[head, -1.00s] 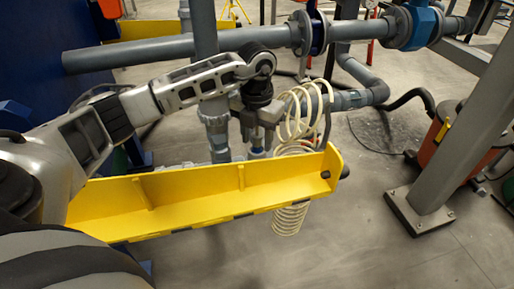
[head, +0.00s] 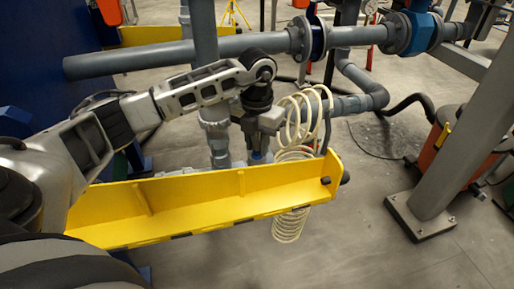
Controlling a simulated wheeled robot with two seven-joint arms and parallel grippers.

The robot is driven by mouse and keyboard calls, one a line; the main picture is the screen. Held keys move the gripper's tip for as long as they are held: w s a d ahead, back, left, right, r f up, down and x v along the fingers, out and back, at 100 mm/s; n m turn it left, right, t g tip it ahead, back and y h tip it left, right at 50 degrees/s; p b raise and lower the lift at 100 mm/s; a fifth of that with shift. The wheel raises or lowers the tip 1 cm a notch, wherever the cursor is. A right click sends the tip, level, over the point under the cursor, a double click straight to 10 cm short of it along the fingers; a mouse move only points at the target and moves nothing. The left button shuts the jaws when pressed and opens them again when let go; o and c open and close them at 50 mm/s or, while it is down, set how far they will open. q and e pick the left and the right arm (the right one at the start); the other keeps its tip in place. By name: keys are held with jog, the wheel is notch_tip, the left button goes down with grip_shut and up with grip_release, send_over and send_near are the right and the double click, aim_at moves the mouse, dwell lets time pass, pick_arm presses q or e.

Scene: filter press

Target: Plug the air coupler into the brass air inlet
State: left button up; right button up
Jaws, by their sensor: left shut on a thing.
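My left gripper (head: 259,150) points down just behind the yellow beam. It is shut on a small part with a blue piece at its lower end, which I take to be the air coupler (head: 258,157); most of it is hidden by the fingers. A cream coiled hose (head: 291,122) hangs right beside the gripper and drops below the beam. I cannot make out the brass air inlet. My right gripper is not in view.
The yellow beam (head: 205,207) runs across in front of the gripper. Grey pipes (head: 180,56) with a blue valve (head: 425,32) pass behind. A grey post (head: 455,130) and an orange bin (head: 455,140) stand at the right. The floor in front is clear.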

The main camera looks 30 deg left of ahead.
pick_arm(q)
notch_tip(320, 180, up, 9)
jog(key=shift+r+b, duration=0.1)
jog(key=shift+b, duration=0.2)
